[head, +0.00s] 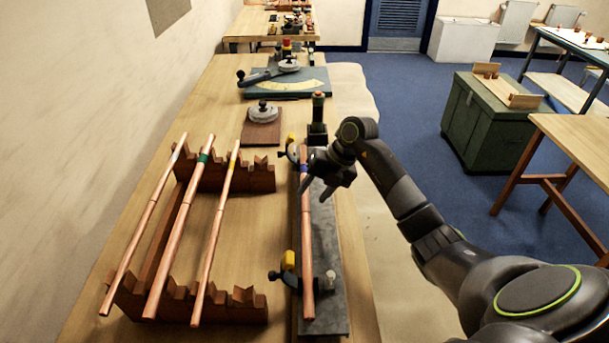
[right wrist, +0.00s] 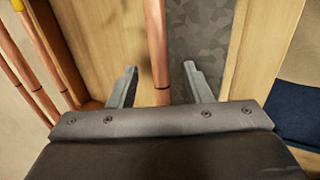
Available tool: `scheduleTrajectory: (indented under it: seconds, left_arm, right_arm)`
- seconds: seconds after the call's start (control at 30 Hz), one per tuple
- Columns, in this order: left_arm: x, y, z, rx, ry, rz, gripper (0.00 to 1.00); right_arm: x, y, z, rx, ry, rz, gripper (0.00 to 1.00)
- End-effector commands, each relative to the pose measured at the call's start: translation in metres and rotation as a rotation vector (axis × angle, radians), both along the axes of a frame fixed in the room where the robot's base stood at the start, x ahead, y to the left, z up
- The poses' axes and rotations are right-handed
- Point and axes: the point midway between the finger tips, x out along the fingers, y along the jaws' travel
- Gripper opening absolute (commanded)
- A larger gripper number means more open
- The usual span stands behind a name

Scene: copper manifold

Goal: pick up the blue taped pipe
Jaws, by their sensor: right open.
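The blue taped pipe (head: 306,250) is a copper pipe lying lengthwise along a dark grey metal plate (head: 328,270), with a blue band near its far end. In the right wrist view the pipe (right wrist: 157,45) runs between my fingers; no blue tape shows there. My right gripper (head: 314,191) is open over the far half of the pipe. In the right wrist view the gripper (right wrist: 160,72) has one finger on each side of the pipe, with visible gaps. Whether the fingers reach down to pipe height is unclear. My left gripper is out of view.
Copper pipes with white (head: 145,225), green (head: 180,230) and yellow (head: 216,230) bands lie across notched wooden racks at left. Yellow-topped clamps (head: 288,262) stand along the plate's left edge. A dark upright post (head: 318,112) stands at the plate's far end.

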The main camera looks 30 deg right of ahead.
Motion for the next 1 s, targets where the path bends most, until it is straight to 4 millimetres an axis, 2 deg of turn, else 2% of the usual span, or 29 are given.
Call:
scheduleTrajectory:
  seconds: [0.03,0.2,0.47,0.8,1.0]
  left_arm:
    - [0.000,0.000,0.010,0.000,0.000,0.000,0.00]
    - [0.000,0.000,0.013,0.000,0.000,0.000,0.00]
    - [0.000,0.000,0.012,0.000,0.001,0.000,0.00]
    - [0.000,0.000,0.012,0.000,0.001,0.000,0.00]
    - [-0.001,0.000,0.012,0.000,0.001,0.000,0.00]
  right_arm:
    - [0.001,0.004,-0.002,0.004,0.006,0.000,0.45]
    - [0.005,0.011,-0.022,0.002,0.002,0.000,0.45]
    - [0.006,0.012,-0.026,0.000,0.000,0.001,0.45]
    - [0.006,0.012,-0.025,0.000,0.000,0.001,0.02]
    - [0.006,0.012,-0.025,0.000,0.000,0.001,0.00]
